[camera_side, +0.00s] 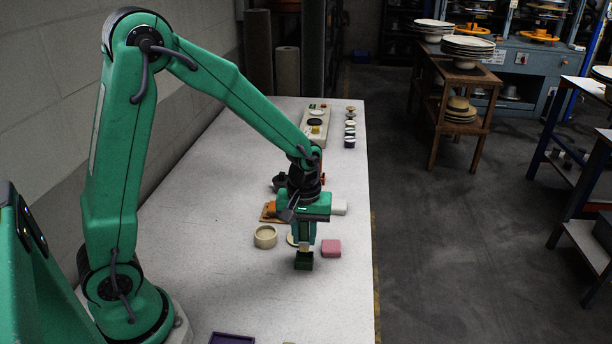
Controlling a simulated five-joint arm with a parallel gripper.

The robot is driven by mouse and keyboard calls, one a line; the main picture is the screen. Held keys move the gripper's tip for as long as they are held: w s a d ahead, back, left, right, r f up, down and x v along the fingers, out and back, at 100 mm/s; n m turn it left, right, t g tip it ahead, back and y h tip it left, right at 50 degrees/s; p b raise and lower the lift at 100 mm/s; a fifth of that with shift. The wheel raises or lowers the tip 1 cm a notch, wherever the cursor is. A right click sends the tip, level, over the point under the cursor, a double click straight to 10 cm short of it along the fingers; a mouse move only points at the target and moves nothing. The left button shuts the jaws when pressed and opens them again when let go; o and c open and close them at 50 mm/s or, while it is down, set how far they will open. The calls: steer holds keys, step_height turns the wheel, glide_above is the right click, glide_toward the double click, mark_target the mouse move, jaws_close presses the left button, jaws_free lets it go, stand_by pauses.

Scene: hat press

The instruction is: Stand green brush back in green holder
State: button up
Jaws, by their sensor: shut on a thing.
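The dark green holder (303,262) stands on the white table near its right edge. My gripper (304,238) points straight down directly above it. It is shut on the green brush, which is mostly hidden by the jaws. A small pale part (304,247), seemingly of the brush, shows between the jaws and the holder. From this side I cannot tell whether the brush's lower end is inside the holder or just above it.
A pink block (331,247) sits close to the right of the holder. A cream round dish (265,236) is to the left. A white block (339,207) and an orange-brown item (269,212) lie behind.

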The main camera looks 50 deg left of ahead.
mark_target(304, 239)
steer(key=shift+f, duration=2)
steer(key=shift+f, duration=0.15)
steer(key=o, duration=0.9)
step_height(304, 239, up, 12)
steer(key=shift+r, duration=0.2)
